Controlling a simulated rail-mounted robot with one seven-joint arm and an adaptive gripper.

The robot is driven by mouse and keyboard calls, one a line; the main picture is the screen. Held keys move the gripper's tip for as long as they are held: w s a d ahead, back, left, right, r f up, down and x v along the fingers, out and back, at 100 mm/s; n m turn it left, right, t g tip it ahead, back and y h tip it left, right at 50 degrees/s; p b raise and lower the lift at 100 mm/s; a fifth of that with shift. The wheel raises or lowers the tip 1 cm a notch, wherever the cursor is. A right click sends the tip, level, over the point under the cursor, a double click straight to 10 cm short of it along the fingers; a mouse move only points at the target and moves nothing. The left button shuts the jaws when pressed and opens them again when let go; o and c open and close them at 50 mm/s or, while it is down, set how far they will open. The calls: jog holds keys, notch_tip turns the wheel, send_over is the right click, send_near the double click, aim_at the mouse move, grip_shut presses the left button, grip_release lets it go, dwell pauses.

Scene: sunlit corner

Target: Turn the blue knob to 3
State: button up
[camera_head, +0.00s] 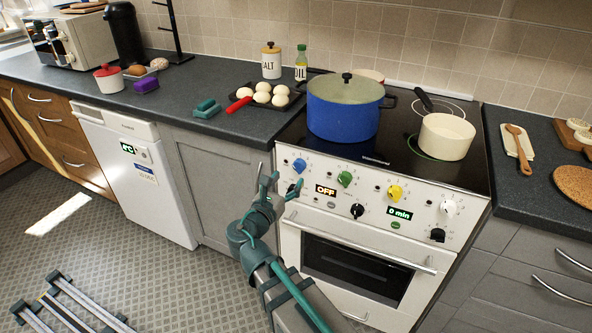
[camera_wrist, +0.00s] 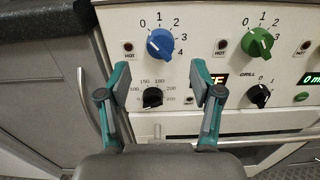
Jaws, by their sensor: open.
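The blue knob (camera_wrist: 160,43) is on the white front panel of the stove, with the numbers 0 to 4 printed around it. Its pale mark appears to point to the upper left, toward 0. It also shows in the head view (camera_head: 299,166) at the left end of the panel. My gripper (camera_wrist: 160,78) is open and empty. In the wrist view its fingertips are spread below and to either side of the blue knob, apart from it. In the head view my gripper (camera_head: 279,187) is in front of the panel's left end, just below the knob.
A black oven knob (camera_wrist: 152,97) is below the blue one, between my fingers in the wrist view. A green knob (camera_wrist: 257,43) is to the right. A blue pot (camera_head: 342,112) and a cream saucepan (camera_head: 445,137) stand on the cooktop. The oven handle (camera_head: 360,247) sticks out below.

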aim_at(296, 170)
jog(key=x, duration=0.6)
jog(key=shift+w, duration=0.1)
jog(key=c, duration=1.1)
jog(key=shift+c, duration=0.2)
